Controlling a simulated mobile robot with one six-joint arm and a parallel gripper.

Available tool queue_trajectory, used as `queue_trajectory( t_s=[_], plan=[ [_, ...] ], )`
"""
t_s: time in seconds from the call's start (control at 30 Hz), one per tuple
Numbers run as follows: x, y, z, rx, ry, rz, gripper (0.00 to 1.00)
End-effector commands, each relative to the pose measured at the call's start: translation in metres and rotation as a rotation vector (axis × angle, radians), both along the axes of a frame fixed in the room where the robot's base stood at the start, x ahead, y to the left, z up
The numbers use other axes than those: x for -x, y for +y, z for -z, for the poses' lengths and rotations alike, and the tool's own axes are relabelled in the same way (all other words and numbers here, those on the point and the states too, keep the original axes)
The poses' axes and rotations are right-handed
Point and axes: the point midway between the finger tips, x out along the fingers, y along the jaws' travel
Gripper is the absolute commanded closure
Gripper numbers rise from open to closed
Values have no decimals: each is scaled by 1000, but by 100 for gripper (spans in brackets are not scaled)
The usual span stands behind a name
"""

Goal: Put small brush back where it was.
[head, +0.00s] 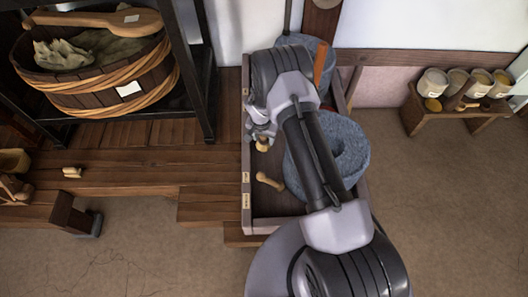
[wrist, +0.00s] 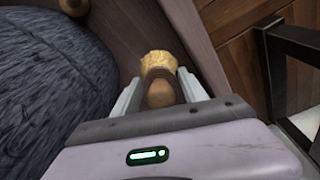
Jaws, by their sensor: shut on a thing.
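The small brush (wrist: 158,62) has a pale straw-coloured bristle end and a brown rounded wooden end. My gripper (wrist: 160,84) is shut on it, with one finger on each side, in the wrist view. In the head view my gripper (head: 262,134) is over the left part of a wooden tray-like stand (head: 246,180), beside the grey stone quern (head: 350,150). The brush (head: 262,146) shows just below the gripper there. Whether it touches the tray floor I cannot tell. My arm hides part of the quern and the tray's far end.
A small wooden scoop-like tool (head: 270,181) lies in the tray in front of the gripper. The quern's stone (wrist: 50,90) is close left in the wrist view. A black rack (head: 205,70) holds a wooden tub (head: 105,85) at left. A low bench (head: 455,120) with several cups stands right.

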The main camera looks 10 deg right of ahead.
Motion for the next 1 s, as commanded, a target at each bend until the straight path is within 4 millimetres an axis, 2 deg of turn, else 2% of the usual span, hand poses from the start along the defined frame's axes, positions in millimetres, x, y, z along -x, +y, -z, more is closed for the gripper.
queue_trajectory(
  t_s=[0.03, 0.1, 0.3, 0.67, 0.7, 1.0],
  plan=[
    [1, 0, 20, 1, 3, 0, 87],
    [1, 0, 36, 0, 2, 1, 87],
    [1, 0, 71, -1, 1, 0, 87],
    [0, 0, 74, 0, 0, 0, 87],
    [0, 0, 72, -1, 1, 0, 42],
    [0, 0, 71, 0, 1, -1, 40]
  ],
)
